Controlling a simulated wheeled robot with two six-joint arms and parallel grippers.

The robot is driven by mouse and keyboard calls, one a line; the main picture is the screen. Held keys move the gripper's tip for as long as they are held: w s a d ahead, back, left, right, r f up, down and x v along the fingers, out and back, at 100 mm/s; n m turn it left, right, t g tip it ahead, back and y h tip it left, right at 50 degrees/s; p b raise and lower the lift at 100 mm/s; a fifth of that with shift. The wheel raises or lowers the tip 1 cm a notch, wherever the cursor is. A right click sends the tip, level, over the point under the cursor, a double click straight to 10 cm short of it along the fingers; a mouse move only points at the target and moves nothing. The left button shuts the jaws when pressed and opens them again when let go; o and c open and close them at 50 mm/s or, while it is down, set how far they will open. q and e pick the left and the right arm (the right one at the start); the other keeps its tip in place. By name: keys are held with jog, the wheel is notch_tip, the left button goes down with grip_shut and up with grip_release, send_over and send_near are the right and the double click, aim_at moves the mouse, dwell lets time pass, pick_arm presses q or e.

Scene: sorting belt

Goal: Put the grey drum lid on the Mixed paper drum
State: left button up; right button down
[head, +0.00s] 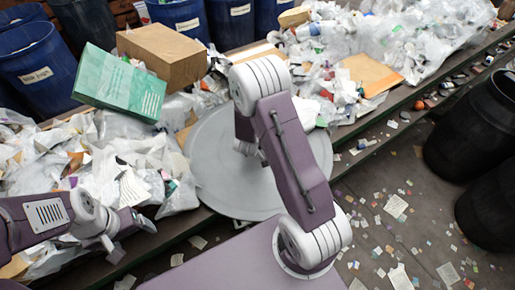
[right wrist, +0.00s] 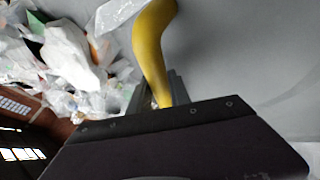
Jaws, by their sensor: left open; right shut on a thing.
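The grey drum lid (head: 215,185) is a large round disc over the belt in the middle of the head view, partly covered by my right arm. In the right wrist view the lid's grey face (right wrist: 250,60) fills the right side. Its yellow handle (right wrist: 153,45) runs down between the fingers of my right gripper (right wrist: 160,95), which is shut on it. My left gripper (head: 133,238) is open and empty over the near belt edge. Blue drums with white labels, such as the left one (head: 38,62), stand behind the belt; I cannot read which is Mixed paper.
The belt carries heaped paper and plastic, a green box (head: 118,82) and a brown carton (head: 162,55). Two black drums (head: 480,125) stand at the right. The floor (head: 375,225) between has only scattered scraps.

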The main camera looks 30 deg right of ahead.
jog(key=shift+w+r, duration=0.15)
dwell(0.4)
notch_tip(320, 180, up, 4)
jog(key=p, duration=0.4)
jog(key=shift+r+p, duration=0.1)
jog(key=shift+p, duration=0.3)
jog(key=s+d+r+p, duration=0.6)
jog(key=s+d, duration=0.1)
jog(key=s, duration=0.2)
jog(key=shift+d+r+p, duration=0.2)
jog(key=shift+r+p, duration=0.15)
jog(key=shift+s, duration=0.15)
